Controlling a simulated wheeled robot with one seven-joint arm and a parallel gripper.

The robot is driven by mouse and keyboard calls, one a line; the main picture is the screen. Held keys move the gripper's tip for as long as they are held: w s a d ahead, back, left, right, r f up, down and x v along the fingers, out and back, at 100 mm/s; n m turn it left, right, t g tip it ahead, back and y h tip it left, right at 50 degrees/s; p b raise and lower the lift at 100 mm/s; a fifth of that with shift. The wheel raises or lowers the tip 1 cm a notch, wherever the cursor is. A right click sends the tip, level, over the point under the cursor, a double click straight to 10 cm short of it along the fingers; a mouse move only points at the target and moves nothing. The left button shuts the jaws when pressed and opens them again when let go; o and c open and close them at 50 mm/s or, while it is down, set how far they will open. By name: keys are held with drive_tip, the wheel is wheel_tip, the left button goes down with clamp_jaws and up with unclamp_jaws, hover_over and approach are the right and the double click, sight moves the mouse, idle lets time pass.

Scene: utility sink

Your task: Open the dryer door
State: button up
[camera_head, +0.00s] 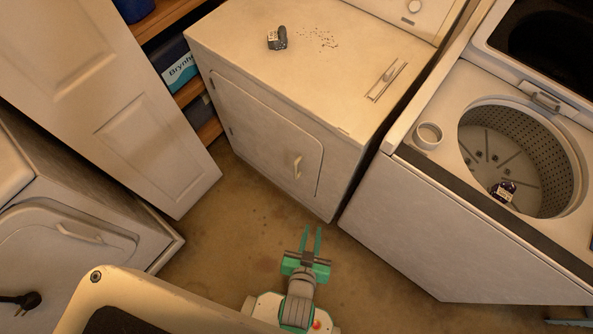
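The white dryer (335,135) stands at the upper middle, its front facing down and left. Its door (255,125) is a rounded panel that looks closed, with a small pale handle (297,167) near its right edge. My gripper (311,229) is below the dryer's lower right corner in the picture, over the floor and apart from the handle. Its two green fingers are parted, with nothing between them.
An open top-loading washer (440,220) with an item in its drum stands right. A panelled door (115,110) and another white appliance (60,225) with a handle are left. A small dark object (277,39) lies on the dryer. Brown floor (225,225) is clear between them.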

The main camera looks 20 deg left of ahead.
drive_tip(key=w+a+f+n+g, duration=0.1)
drive_tip(key=w+a+f+g, duration=0.35)
drive_tip(key=w+f, duration=0.55)
drive_tip(key=g, duration=0.3)
approach(296, 171)
drive_tip(key=shift+n, duration=0.4)
drive_tip(key=x, duration=1.1)
drive_tip(key=shift+w+a+f, duration=0.1)
drive_tip(key=shift+w+f, duration=0.05)
drive_tip(key=shift+f, duration=0.1)
drive_tip(key=shift+c, duration=0.2)
clamp_jaws()
